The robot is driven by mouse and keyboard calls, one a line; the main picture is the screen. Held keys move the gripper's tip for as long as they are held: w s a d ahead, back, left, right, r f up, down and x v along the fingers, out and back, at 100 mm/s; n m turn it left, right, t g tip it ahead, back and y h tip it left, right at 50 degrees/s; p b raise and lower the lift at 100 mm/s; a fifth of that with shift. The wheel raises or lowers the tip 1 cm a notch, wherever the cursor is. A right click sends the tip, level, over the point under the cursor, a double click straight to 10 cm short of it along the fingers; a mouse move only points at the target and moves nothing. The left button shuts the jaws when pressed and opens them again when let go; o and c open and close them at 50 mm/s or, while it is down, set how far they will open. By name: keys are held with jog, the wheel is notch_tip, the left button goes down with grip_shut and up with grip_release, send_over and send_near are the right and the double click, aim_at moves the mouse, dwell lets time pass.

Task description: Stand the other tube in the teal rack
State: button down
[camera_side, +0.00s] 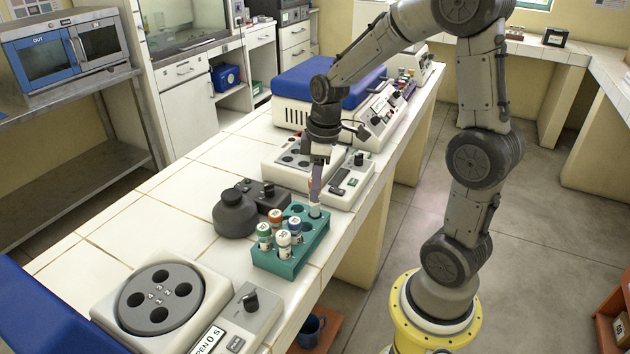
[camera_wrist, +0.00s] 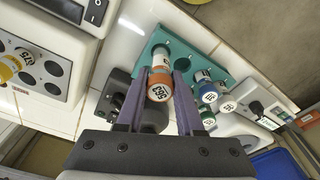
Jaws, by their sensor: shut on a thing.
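The teal rack (camera_side: 283,266) stands near the bench's front edge and holds several labelled tubes, among them a green-capped one (camera_side: 264,232), an orange-capped one (camera_side: 275,217) and a blue-capped one (camera_side: 295,225). My gripper (camera_side: 316,194) points down at the rack's far end, shut on a tube (camera_side: 315,210). Its pale lower part shows beneath the fingers, upright at the rack. In the wrist view, an orange-capped tube (camera_wrist: 160,82) lies between my gripper's fingers (camera_wrist: 160,85), over the rack (camera_wrist: 200,38). I cannot tell how deep its lower end sits.
A white block device (camera_side: 278,158) is behind the gripper. A round rotor device (camera_side: 160,300) is at the front left. In the wrist view, a yellow-capped tube (camera_wrist: 8,68) sits in a device at left.

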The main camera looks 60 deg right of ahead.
jog(key=shift+f, duration=0.3)
jog(key=shift+f, duration=1.65)
jog(key=shift+c, duration=2.3)
grip_release()
jog(key=shift+o, duration=0.2)
jog(key=shift+o, duration=1.4)
jog(key=shift+r, duration=0.1)
